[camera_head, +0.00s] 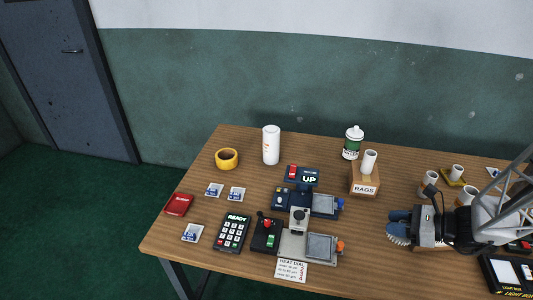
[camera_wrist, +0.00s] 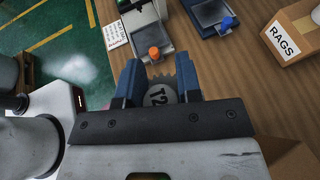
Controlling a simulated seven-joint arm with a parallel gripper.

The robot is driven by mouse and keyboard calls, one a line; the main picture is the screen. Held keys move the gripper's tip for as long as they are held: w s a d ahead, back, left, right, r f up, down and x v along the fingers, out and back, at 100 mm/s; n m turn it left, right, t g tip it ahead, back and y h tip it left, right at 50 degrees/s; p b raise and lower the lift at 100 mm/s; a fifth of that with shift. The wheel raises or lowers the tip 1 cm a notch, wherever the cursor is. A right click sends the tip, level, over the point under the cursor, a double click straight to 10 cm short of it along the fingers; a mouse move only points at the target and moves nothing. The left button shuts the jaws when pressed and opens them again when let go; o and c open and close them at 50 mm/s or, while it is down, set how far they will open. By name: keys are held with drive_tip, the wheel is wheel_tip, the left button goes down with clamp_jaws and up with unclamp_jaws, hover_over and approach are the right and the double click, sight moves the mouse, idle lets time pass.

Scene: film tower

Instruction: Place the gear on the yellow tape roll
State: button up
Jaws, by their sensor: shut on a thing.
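The gear (camera_wrist: 160,93) is a grey toothed disc marked with a label that reads like "T2". My gripper (camera_wrist: 160,85) is shut on it, with one blue finger on each side, in the wrist view. In the head view my gripper (camera_head: 398,228) is at the right part of the table, and the gear's toothed edge (camera_head: 397,240) shows at the fingers. The yellow tape roll (camera_head: 227,159) lies flat at the far left of the table, well away from my gripper. The wrist view does not show the tape roll.
Between my gripper and the tape roll stand the grey press devices (camera_head: 320,246), a blue device (camera_head: 312,201), the RAGS box (camera_head: 365,181) and a white cylinder (camera_head: 271,145). A keypad (camera_head: 233,232) and a red booklet (camera_head: 178,205) lie at the left. Mugs (camera_head: 430,181) stand at the right.

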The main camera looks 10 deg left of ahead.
drive_tip(key=w+a, duration=0.6)
drive_tip(key=a, duration=0.2)
drive_tip(key=w+a, duration=0.6)
drive_tip(key=a, duration=0.2)
drive_tip(key=w+a, duration=0.6)
drive_tip(key=a, duration=0.2)
drive_tip(key=shift+w+a+f, duration=0.1)
drive_tip(key=shift+w+a, duration=0.25)
drive_tip(key=shift+w, duration=0.05)
drive_tip(key=w+a, duration=0.2)
drive_tip(key=a, duration=2.6)
drive_tip(key=shift+w+d+f, duration=0.1)
drive_tip(key=shift+f, duration=1.1)
drive_tip(key=shift+w+d+f, duration=0.1)
drive_tip(key=shift+f, duration=1.1)
drive_tip(key=shift+w+a, duration=0.1)
hover_over(222, 153)
drive_tip(key=shift+w+f, duration=0.1)
drive_tip(key=shift+f, duration=0.65)
